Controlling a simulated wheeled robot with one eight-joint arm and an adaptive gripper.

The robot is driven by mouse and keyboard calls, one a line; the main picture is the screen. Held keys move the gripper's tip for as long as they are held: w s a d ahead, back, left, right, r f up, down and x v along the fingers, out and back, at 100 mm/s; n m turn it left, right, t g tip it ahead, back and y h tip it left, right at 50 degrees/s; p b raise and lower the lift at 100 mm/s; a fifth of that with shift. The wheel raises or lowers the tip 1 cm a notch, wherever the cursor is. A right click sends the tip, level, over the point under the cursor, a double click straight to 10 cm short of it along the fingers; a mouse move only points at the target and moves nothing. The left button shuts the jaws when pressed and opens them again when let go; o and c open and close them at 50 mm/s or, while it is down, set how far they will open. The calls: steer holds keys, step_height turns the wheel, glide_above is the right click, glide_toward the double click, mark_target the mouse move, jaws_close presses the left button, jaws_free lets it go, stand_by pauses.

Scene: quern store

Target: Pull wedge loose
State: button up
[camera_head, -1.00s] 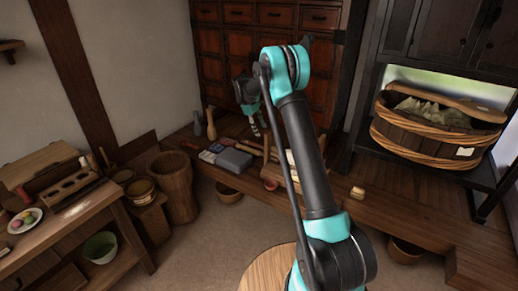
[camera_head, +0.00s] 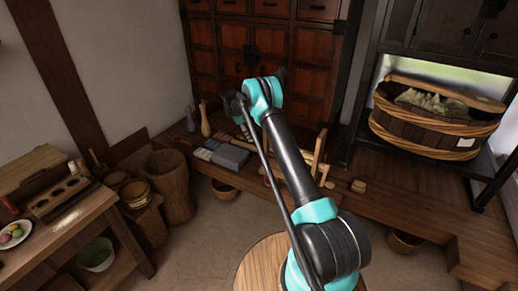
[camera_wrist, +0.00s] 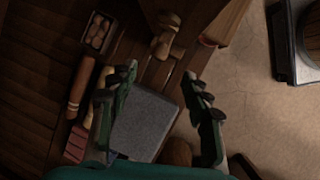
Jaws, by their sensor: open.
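My gripper (camera_wrist: 160,70) is open and empty in the wrist view, its two dark fingers spread. A grey block (camera_wrist: 145,122) lies below, between the fingers as seen from above. A small turned wooden piece with a rounded head (camera_wrist: 165,35) lies past the fingertips, apart from them. I cannot tell whether it is the wedge; no wedge is clearly recognisable. In the head view my gripper (camera_head: 240,118) hangs over the wooden ledge, partly hidden by my arm. The grey block (camera_head: 229,157) shows there too, with a wooden frame (camera_head: 318,157) to its right, partly behind my arm.
A wooden cylinder (camera_wrist: 80,86) and a small box of rounded items (camera_wrist: 98,31) lie left of the fingers. Vases (camera_head: 205,120) stand on the ledge before the red cabinet (camera_head: 265,45). A banded tub (camera_head: 435,125) sits at right.

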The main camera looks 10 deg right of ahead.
mark_target(259, 148)
steer(key=x, duration=1)
steer(key=shift+d+f, duration=0.15)
steer(key=shift+f, duration=0.2)
jaws_close()
